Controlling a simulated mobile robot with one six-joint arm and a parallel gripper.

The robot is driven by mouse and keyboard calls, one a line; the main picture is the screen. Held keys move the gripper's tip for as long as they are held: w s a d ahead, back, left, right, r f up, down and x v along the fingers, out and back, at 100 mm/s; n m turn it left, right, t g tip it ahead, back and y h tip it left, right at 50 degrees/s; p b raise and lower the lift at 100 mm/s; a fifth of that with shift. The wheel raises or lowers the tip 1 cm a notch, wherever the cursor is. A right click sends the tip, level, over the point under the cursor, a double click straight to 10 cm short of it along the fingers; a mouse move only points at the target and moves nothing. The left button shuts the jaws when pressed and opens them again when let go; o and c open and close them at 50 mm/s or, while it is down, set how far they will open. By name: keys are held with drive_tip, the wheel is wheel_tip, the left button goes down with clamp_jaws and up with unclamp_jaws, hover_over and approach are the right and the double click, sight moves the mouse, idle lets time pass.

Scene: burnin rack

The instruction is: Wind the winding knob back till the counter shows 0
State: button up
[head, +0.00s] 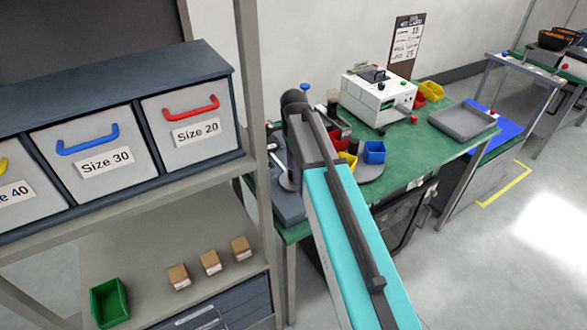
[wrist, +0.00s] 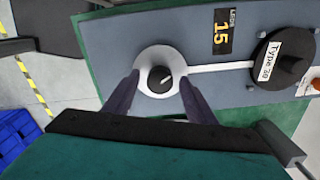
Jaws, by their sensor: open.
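In the wrist view the winding knob (wrist: 155,84) is a small black knob with a white pointer line, set in a white disc (wrist: 144,62) on a blue-grey machine plate (wrist: 120,40). The counter (wrist: 222,32) up and to the right shows 15 in orange digits. My gripper (wrist: 159,80) is open, with one dark finger on each side of the knob. Gaps show between fingers and knob. In the head view my arm hides the gripper and knob; part of the blue-grey machine (head: 287,205) shows on the green bench.
A white bar (wrist: 220,68) runs from the disc to a black spool (wrist: 275,70) with a "Type" label. A red-orange part (wrist: 316,86) sits at the right edge. The green bench (head: 425,150) also holds a white device (head: 365,98), several bins and a grey tray (head: 463,118). A shelf rack (head: 255,130) stands left.

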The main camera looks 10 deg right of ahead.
drive_tip(key=shift+r, duration=0.1)
wheel_tip(320, 180, up, 14)
drive_tip(key=b, duration=0.3)
drive_tip(key=shift+f+b, duration=0.25)
drive_tip(key=shift+b, duration=0.1)
idle(0.3)
idle(0.3)
